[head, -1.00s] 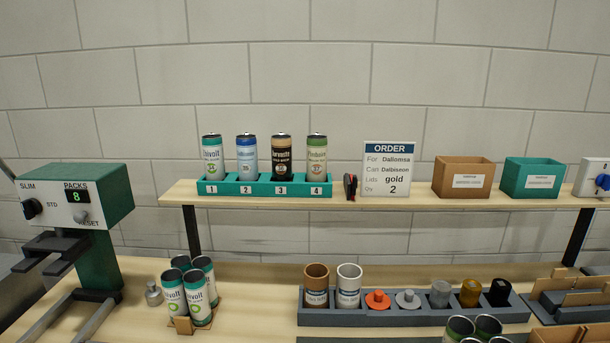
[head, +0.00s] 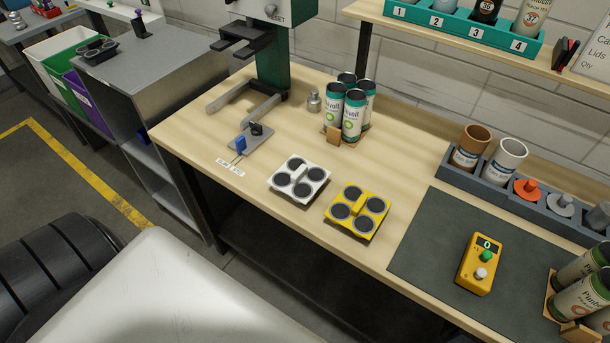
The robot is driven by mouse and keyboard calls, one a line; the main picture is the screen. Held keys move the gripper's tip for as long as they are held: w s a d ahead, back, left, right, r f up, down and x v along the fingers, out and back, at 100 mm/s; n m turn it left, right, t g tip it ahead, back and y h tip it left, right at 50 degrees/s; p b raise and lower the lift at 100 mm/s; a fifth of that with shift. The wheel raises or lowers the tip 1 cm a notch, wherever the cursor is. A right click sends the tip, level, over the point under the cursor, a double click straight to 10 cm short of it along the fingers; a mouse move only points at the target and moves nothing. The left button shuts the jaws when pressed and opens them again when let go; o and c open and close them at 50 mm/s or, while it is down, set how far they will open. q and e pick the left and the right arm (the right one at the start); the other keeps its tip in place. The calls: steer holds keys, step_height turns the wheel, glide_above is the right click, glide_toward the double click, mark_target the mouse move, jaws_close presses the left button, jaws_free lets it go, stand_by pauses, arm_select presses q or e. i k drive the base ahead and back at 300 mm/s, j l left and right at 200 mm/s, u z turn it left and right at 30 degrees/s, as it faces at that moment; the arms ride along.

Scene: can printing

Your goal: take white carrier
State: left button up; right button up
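The white carrier (head: 299,179) lies flat on the wooden bench near its front edge, in the middle of the head view. It is a square white holder with dark round cups and a raised bar across its middle. A yellow carrier (head: 357,211) of the same shape lies just to its right, a small gap apart. Neither of my grippers shows in the head view.
A green press (head: 268,60) with a forked base stands behind the white carrier. A group of green-and-white cans (head: 346,110) stands behind right. A small grey fixture (head: 250,139) is left. A dark mat (head: 440,250) with a yellow counter box (head: 479,264) lies right.

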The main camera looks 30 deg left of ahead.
mark_target(299, 178)
steer(key=j+u, duration=0.2)
steer(key=u, duration=0.15)
steer(key=k+j+u, duration=0.1)
steer(key=u, duration=0.25)
steer(key=j+u, duration=0.35)
